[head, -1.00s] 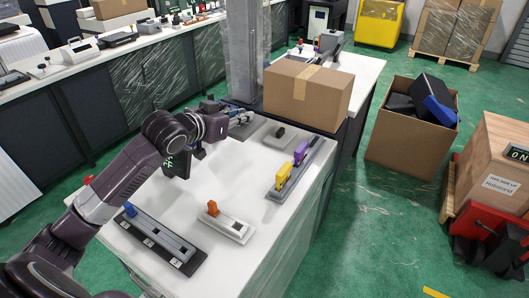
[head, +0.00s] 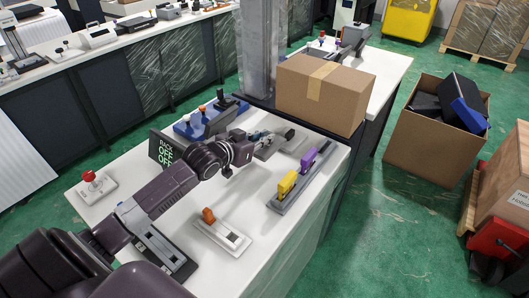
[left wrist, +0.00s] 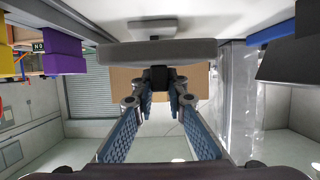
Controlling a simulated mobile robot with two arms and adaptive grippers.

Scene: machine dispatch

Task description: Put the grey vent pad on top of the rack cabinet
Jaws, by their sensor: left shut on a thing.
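The grey vent pad (head: 266,154), a flat pad with a black knob, is near the far right of the white worktop, partly hidden by my left gripper. In the left wrist view the pad (left wrist: 160,52) shows as a grey bar. My left gripper (head: 273,139) is shut on the pad's knob, and its fingertips meet there in the left wrist view (left wrist: 160,80). I cannot tell whether the pad touches the worktop. My right gripper is not in view.
A display (head: 165,149) reads RACK OFF OFF. A red button (head: 89,176), an orange-switch panel (head: 222,238) and a rail with yellow and purple levers (head: 281,206) stand on the worktop. A cardboard box (head: 325,95) and a grey pillar (head: 257,50) are behind.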

